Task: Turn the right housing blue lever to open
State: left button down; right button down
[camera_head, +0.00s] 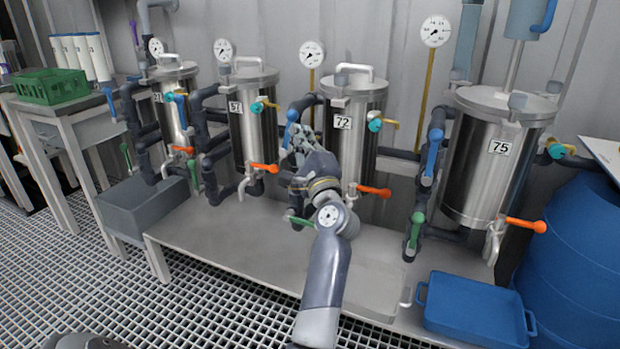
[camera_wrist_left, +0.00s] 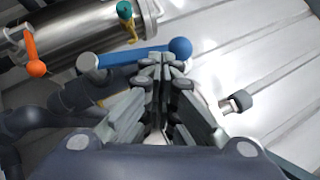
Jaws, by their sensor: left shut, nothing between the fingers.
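Several steel housings stand in a row; the rightmost, labelled 75 (camera_head: 487,165), has a blue lever (camera_head: 433,152) standing nearly upright on the dark pipe to its left. The housing labelled 72 (camera_head: 352,135) has its own blue lever (camera_head: 289,134) on the pipe to its left. My left gripper (camera_head: 293,146) is shut and empty beside that lever of housing 72. In the left wrist view its closed fingertips (camera_wrist_left: 164,66) are close to a blue lever with a ball end (camera_wrist_left: 180,48). I cannot tell whether they touch it.
Orange levers (camera_head: 374,191) and green levers (camera_head: 417,230) stick out low on the housings and pipes. A blue tray (camera_head: 475,308) lies at the bench's front right, near a blue barrel (camera_head: 575,250). The bench front (camera_head: 230,240) is clear. A green crate (camera_head: 50,87) stands far left.

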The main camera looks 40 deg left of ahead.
pick_arm(q)
jog(key=shift+s+a+r, duration=0.15)
jog(key=shift+a+r, duration=0.25)
jog(key=shift+a, duration=0.1)
dwell(0.4)
jog(key=shift+r, duration=0.1)
notch_tip(320, 180, up, 10)
dwell(0.5)
